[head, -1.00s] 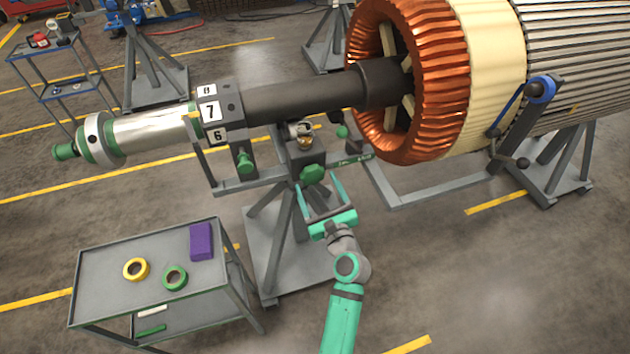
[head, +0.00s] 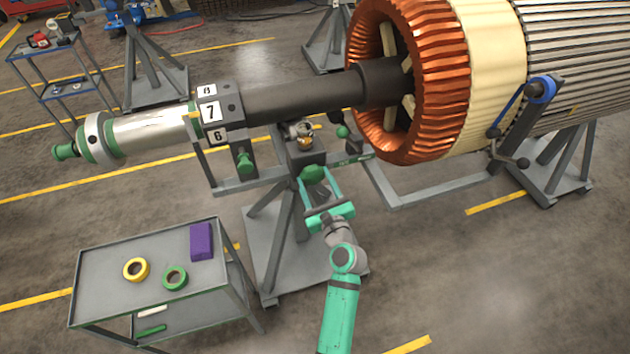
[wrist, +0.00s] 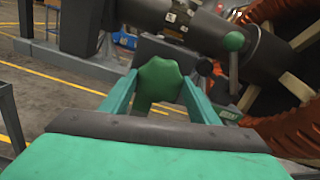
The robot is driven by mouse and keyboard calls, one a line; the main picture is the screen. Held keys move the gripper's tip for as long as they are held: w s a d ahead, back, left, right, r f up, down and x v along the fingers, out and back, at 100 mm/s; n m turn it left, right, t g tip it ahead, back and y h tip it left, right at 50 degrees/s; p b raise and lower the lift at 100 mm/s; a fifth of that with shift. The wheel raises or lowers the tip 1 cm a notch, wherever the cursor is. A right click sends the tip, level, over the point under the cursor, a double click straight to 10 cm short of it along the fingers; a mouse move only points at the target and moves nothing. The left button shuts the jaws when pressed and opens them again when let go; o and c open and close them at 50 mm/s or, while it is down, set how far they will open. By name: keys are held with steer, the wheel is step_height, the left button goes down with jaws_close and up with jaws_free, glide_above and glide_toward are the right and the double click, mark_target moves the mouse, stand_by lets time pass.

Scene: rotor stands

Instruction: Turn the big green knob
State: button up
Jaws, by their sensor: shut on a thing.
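The big green knob (head: 314,173) sits on the front of the grey stand head, below the dark shaft. It has a lobed rim and also shows in the wrist view (wrist: 158,80), at the far end of my fingers. My gripper (head: 318,183) is shut on the knob, with one finger on its left side and one on its right. The fingertips are partly hidden behind the knob's edges in the wrist view.
A smaller green knob (head: 245,161) is on the bracket to the left. A green ball-ended lever (wrist: 234,42) stands right of the big knob. A grey cart (head: 110,262) with tape rolls and a purple box is at lower left. The copper-wound stator (head: 440,80) is at upper right.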

steer(key=shift+n, duration=0.3)
steer(key=n, duration=0.3)
steer(key=shift+s+n, duration=0.1)
steer(key=shift+n, duration=0.3)
steer(key=n, duration=0.4)
steer(key=shift+a+f+n, duration=0.1)
steer(key=shift+n, duration=0.2)
steer(key=n, duration=0.9)
steer(key=shift+f, duration=0.1)
steer(key=n, duration=0.4)
steer(key=shift+n, duration=0.3)
steer(key=n, duration=0.9)
steer(key=shift+n, duration=1.9)
